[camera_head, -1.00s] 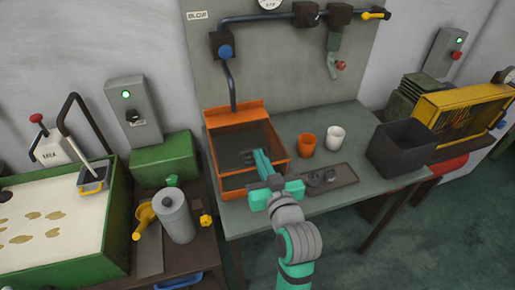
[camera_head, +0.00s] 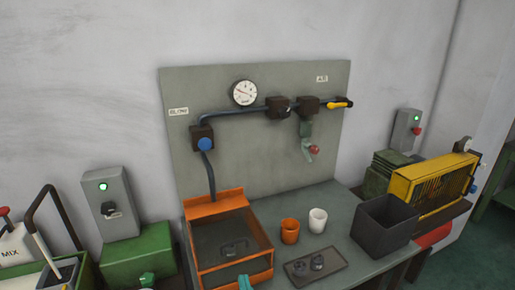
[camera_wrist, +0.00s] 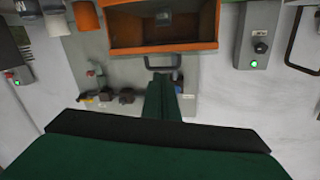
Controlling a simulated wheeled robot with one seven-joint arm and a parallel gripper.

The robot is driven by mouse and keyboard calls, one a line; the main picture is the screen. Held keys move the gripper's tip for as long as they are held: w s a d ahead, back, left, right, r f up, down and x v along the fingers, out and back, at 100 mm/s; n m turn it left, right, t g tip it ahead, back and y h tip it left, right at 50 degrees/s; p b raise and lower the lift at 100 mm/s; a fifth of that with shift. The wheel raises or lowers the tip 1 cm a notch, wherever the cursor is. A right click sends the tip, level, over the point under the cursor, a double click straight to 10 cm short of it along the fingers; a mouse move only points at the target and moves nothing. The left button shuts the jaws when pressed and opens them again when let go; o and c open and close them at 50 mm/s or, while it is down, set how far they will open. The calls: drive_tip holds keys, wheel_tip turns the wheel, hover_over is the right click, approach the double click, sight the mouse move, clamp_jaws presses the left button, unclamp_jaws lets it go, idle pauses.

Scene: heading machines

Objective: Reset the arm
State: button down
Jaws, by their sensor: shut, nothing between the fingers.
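My gripper (camera_wrist: 162,80) shows in the wrist view as two dark green fingers pressed together, with nothing between them. In the head view only a small teal piece of my arm (camera_head: 246,285) shows at the bottom edge, in front of the orange tray (camera_head: 217,272); the rest is out of frame. The wrist view is upside down and shows the orange tray (camera_wrist: 160,48) at the top, beyond the fingertips. A dark metal part (camera_head: 235,248) lies inside the tray.
An orange cup (camera_head: 289,231), a white cup (camera_head: 317,221), a flat tray (camera_head: 316,268) with dark parts and a dark bin (camera_head: 386,226) stand on the bench. A piped panel (camera_head: 255,150) rises behind. A switch box (camera_head: 108,203) stands left.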

drive_tip(key=s+f+m+g+h, duration=0.1)
drive_tip(key=s+f+m+h, duration=0.35)
drive_tip(key=s+f, duration=0.95)
drive_tip(key=s+d+f+n, duration=0.1)
drive_tip(key=s+n, duration=0.1)
drive_tip(key=s, duration=0.7)
drive_tip(key=s+d+f+n, duration=0.1)
drive_tip(key=s+d+n, duration=0.1)
drive_tip(key=s, duration=0.8)
drive_tip(key=shift+g, duration=0.4)
drive_tip(key=shift+s+f+n+y, duration=0.1)
drive_tip(key=shift+n+y, duration=0.15)
drive_tip(key=shift+w, duration=0.25)
drive_tip(key=shift+s+d, duration=0.1)
drive_tip(key=shift+d, duration=0.1)
drive_tip(key=shift+s+a, duration=0.1)
drive_tip(key=shift+a, duration=0.05)
